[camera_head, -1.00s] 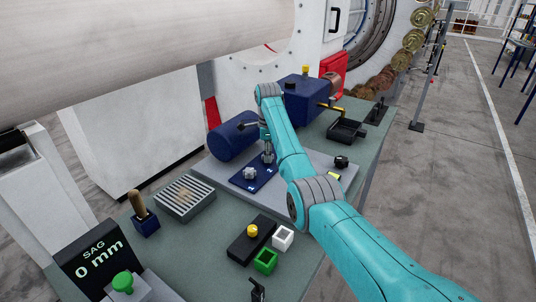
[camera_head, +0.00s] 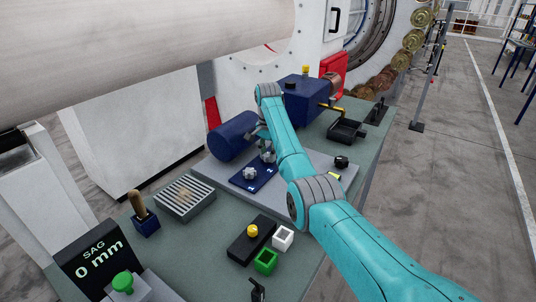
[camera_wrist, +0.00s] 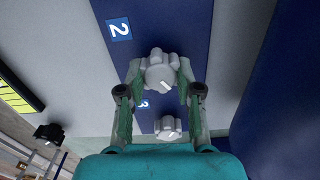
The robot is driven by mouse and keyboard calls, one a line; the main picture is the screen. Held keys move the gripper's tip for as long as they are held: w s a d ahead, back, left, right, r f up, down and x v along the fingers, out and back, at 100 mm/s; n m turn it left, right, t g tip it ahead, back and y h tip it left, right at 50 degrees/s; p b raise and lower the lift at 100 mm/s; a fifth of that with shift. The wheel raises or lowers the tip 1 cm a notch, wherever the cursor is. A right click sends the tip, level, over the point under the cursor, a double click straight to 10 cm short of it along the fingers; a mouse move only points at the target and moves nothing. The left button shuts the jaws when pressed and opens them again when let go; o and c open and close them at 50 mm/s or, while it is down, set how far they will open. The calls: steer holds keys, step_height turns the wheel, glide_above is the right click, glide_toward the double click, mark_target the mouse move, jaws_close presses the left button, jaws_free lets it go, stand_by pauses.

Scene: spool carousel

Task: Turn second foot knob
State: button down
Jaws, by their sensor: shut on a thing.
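The second foot knob (camera_wrist: 160,72) is a grey lobed knob with a white pointer line. It sits on a dark blue plate (camera_wrist: 178,25) beside a label reading 2 (camera_wrist: 119,29). My gripper (camera_wrist: 160,68) has a finger on each side of the knob and is shut on it. A similar grey knob (camera_wrist: 168,127) sits on the same plate, nearer my wrist, beside a partly hidden label. In the head view, my gripper (camera_head: 265,143) comes down over the far knob (camera_head: 267,157), while the near knob (camera_head: 249,174) stands free.
A blue cylinder (camera_head: 233,137) stands close to the left of my gripper, and a blue box (camera_head: 303,98) is behind. A black knob (camera_head: 341,162) is to the right on the grey plate. A ribbed block (camera_head: 186,198) and a SAG display reading 0 mm (camera_head: 94,256) are at the front left.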

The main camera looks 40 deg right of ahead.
steer(key=n, duration=0.6)
steer(key=shift+n, duration=0.3)
steer(key=n, duration=1)
steer(key=shift+a+n, duration=0.1)
steer(key=shift+n, duration=0.3)
steer(key=n, duration=0.6)
steer(key=c, duration=0.8)
jaws_free()
steer(key=shift+o, duration=0.2)
